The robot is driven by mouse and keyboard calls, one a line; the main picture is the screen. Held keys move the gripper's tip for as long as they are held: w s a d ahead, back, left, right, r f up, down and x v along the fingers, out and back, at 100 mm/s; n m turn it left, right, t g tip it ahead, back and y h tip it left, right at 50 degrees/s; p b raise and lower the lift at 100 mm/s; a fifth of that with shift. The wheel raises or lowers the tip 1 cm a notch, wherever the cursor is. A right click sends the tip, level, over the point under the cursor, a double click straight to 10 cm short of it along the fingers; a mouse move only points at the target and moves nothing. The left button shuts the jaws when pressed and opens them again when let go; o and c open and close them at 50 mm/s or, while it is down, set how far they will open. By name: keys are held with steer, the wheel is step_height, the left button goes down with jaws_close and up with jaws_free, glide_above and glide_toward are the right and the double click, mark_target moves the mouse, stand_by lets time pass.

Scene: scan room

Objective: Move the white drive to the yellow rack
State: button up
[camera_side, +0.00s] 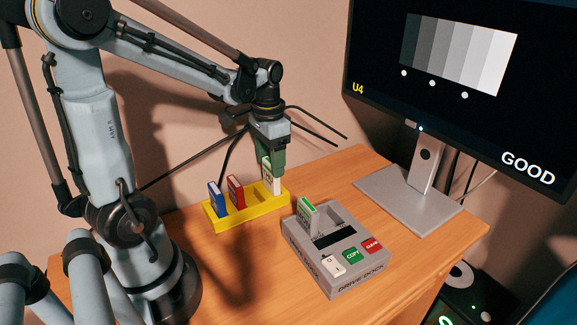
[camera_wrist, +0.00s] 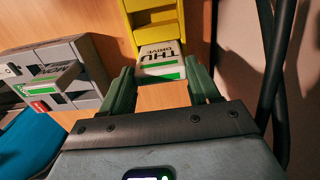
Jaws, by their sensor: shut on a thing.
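My gripper (camera_side: 268,160) has green fingers and is shut on a white drive (camera_side: 276,182) at the right end of the yellow rack (camera_side: 243,212). The drive is upright, and its lower end meets the rack's end slot; I cannot tell if it is fully seated. In the wrist view the drive (camera_wrist: 160,54) reads "THU DRIVE" and has a green strip. It sits between the fingers of my gripper (camera_wrist: 161,70), against the end of the yellow rack (camera_wrist: 155,16). A blue drive (camera_side: 217,200) and a red drive (camera_side: 236,192) stand in the rack's left part.
A grey drive dock (camera_side: 325,283) stands front right of the rack, with a green-labelled drive (camera_side: 307,215) upright in it and white, green and red buttons. A monitor (camera_side: 455,85) showing "GOOD" stands behind, at the right. Wooden table (camera_side: 400,265) is clear right of the dock.

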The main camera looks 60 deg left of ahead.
steer(key=shift+f, duration=0.8)
stand_by(0.4)
steer(key=o, duration=1.7)
steer(key=shift+r, duration=3.55)
steer(key=s+d+t, duration=0.1)
steer(key=d+t, duration=0.6)
steer(key=d, duration=0.5)
steer(key=shift+s+d+f, duration=0.3)
